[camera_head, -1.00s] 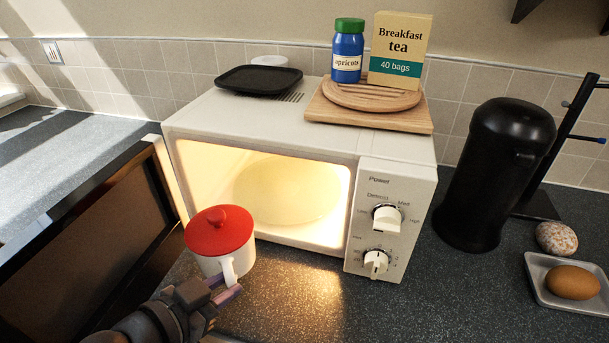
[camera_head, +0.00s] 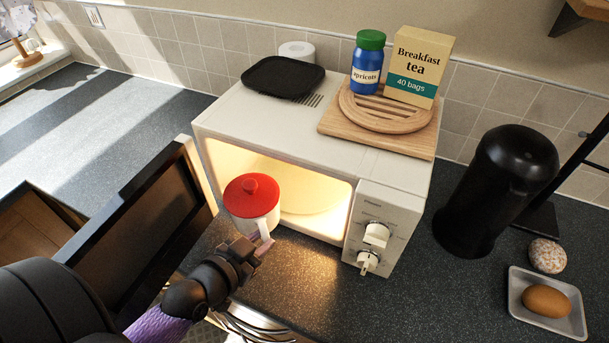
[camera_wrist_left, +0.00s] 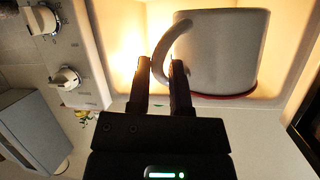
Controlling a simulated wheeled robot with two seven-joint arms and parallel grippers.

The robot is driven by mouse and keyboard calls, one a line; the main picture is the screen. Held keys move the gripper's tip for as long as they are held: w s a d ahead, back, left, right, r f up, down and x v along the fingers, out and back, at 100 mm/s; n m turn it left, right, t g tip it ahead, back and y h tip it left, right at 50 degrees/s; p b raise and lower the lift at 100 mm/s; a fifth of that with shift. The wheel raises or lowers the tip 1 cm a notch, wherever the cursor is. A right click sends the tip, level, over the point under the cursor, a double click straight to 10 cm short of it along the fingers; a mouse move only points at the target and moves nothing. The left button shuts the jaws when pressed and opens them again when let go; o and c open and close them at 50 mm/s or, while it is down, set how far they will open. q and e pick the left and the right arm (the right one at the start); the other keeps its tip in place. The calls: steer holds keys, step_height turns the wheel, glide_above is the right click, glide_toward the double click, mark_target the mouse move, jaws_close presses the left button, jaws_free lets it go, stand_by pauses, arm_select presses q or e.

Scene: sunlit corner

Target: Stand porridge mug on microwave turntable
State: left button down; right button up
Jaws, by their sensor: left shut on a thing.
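The porridge mug (camera_head: 252,226) is white with a red lid (camera_head: 251,194) and stays upright at the microwave's open front. My left gripper (camera_head: 264,246) is shut on the mug's handle. In the left wrist view the fingers (camera_wrist_left: 164,85) close around the handle, and the mug body (camera_wrist_left: 222,50) is beside them. The microwave (camera_head: 310,131) is white, lit inside, with its door (camera_head: 136,217) swung open to the left. The pale turntable (camera_head: 312,198) shows inside, partly hidden by the mug. My right gripper is not in view.
On the microwave top are a black tray (camera_head: 283,77), an apricot jar (camera_head: 367,62), a tea box (camera_head: 418,66) and a wooden board (camera_head: 378,135). The counter before the microwave is clear.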

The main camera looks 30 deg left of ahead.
arm_select(q)
steer(key=w, duration=0.5)
steer(key=w+d, duration=0.1)
steer(key=w, duration=0.4)
steer(key=w+b, duration=0.1)
steer(key=w, duration=0.4)
steer(key=shift+w+d, duration=0.2)
steer(key=shift+w, duration=0.2)
step_height(320, 180, down, 4)
steer(key=shift+r+b, duration=0.15)
steer(key=shift+b, duration=0.7)
steer(key=shift+r, duration=0.1)
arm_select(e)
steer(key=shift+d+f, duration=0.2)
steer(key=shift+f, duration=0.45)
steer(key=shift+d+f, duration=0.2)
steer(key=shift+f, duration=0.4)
arm_select(q)
steer(key=c, duration=1)
jaws_free()
steer(key=shift+f, duration=0.2)
steer(key=o, duration=0.5)
steer(key=shift+c, duration=0.2)
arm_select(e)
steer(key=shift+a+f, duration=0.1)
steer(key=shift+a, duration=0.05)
arm_select(q)
steer(key=shift+r, duration=0.2)
